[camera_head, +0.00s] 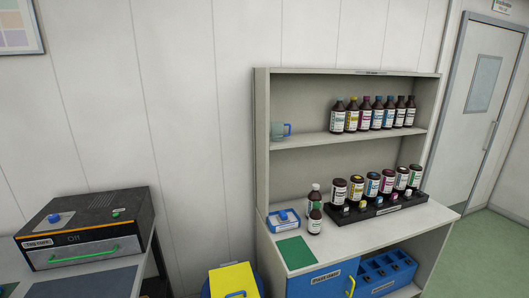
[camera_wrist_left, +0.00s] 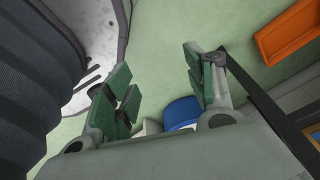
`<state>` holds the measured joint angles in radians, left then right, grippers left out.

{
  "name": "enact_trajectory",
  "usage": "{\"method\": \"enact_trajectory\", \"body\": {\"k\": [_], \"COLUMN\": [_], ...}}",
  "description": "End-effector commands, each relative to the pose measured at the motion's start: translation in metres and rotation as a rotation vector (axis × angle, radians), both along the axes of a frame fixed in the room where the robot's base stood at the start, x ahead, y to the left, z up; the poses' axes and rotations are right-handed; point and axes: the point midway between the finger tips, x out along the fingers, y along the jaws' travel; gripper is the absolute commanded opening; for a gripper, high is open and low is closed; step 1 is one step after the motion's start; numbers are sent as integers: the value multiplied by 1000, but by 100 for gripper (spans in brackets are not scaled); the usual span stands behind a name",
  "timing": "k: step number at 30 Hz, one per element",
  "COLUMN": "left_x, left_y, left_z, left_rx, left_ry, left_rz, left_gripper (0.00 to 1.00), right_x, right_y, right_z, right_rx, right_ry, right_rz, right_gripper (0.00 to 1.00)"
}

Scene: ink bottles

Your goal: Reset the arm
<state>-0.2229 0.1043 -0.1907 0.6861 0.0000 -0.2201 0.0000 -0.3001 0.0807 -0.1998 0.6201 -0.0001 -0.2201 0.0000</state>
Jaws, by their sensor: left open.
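My left gripper (camera_wrist_left: 160,85) shows in the left wrist view with its two green-padded fingers spread apart and nothing between them. It hangs above a green floor, and a part of my own body fills the left side of that view. Neither arm shows in the head view. There, several dark ink bottles (camera_head: 377,115) stand in a row on the upper shelf, and several more (camera_head: 373,186) stand in a black rack (camera_head: 380,209) on the counter. My right gripper is not in view.
A green mat (camera_head: 295,253) and a blue-white box (camera_head: 284,220) lie on the counter. A black oven-like device (camera_head: 85,225) with a green handle stands at left, a yellow-lidded bin (camera_head: 233,279) between. An orange tray (camera_wrist_left: 290,32) shows in the wrist view.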

Motion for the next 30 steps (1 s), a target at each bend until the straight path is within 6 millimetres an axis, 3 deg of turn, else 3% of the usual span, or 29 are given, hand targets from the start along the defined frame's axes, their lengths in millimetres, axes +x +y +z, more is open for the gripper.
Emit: {"method": "enact_trajectory", "body": {"k": [1, 3, 9, 14, 30], "left_x": [-24, -51, -102, -113, -113], "left_y": [-3, -7, -15, -17, -16], "left_z": [-5, -10, -17, -18, -18], "left_rx": [-3, -5, -12, -13, -12], "left_ry": [30, 65, 128, 143, 143], "left_rz": [0, 0, -1, -1, -1], "left_gripper": [55, 55, 55, 55, 55], "right_x": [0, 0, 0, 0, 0], "right_y": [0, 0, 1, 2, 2], "right_z": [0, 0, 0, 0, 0], "right_rx": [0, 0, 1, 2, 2], "right_ry": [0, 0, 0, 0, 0], "right_rz": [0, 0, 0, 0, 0], "right_gripper": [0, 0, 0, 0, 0]}}
